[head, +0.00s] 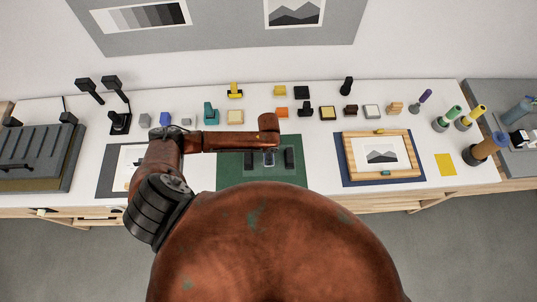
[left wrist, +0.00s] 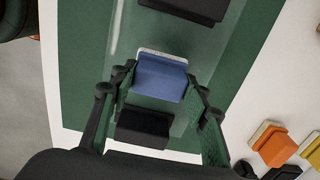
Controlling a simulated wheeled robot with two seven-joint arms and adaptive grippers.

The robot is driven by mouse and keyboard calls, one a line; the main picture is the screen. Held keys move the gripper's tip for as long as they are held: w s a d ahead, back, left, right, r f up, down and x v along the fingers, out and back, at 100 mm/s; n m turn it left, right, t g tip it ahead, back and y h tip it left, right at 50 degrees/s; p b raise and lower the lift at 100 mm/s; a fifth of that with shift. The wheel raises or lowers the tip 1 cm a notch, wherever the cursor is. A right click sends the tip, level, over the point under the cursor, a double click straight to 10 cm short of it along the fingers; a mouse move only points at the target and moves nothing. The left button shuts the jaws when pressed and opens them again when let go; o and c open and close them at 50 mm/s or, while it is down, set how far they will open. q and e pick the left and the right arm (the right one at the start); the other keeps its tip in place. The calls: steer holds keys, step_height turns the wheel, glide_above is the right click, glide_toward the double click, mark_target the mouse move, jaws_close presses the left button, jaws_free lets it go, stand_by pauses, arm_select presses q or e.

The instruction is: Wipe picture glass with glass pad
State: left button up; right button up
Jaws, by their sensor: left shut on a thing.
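The glass pad (left wrist: 161,78), a blue block with a pale edge, sits between the fingers of my left gripper (left wrist: 158,98) in the left wrist view. The gripper is shut on it. In the head view my left gripper (head: 269,158) is over the green mat (head: 229,174), and the pad is mostly hidden. The picture glass (left wrist: 128,50) is a clear pane over the mat, with a faint pale edge; two black blocks show beneath or beside it. The pad is over the glass; I cannot tell whether they touch. My right gripper is not in view.
A wooden frame (head: 351,160) with a mountain picture lies on a blue mat to the right. Several small blocks and tools line the back, including an orange block (left wrist: 273,146) near the gripper. Brushes and a bottle stand at the far right; a yellow sheet (head: 445,164) lies nearby.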

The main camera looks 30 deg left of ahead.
arm_select(q)
steer(key=shift+s+a, duration=0.4)
steer(key=shift+a, duration=0.25)
steer(key=shift+s+a, duration=0.35)
steer(key=shift+a, duration=0.3)
steer(key=shift+s+a, duration=0.4)
steer(key=shift+a, duration=0.25)
steer(key=shift+w+d, duration=0.2)
steer(key=shift+d, duration=0.15)
steer(key=shift+w+d+r, duration=0.1)
steer(key=shift+w+d, duration=0.45)
steer(key=shift+d, duration=0.35)
steer(key=shift+w+d+r, duration=0.1)
steer(key=shift+w+d, duration=0.4)
steer(key=shift+d, duration=0.35)
steer(key=shift+f, duration=0.2)
steer(key=shift+d, duration=0.1)
steer(key=shift+w+d, duration=0.55)
steer(key=shift+d, duration=0.35)
steer(key=shift+w+d, duration=0.55)
steer(key=shift+d, duration=0.35)
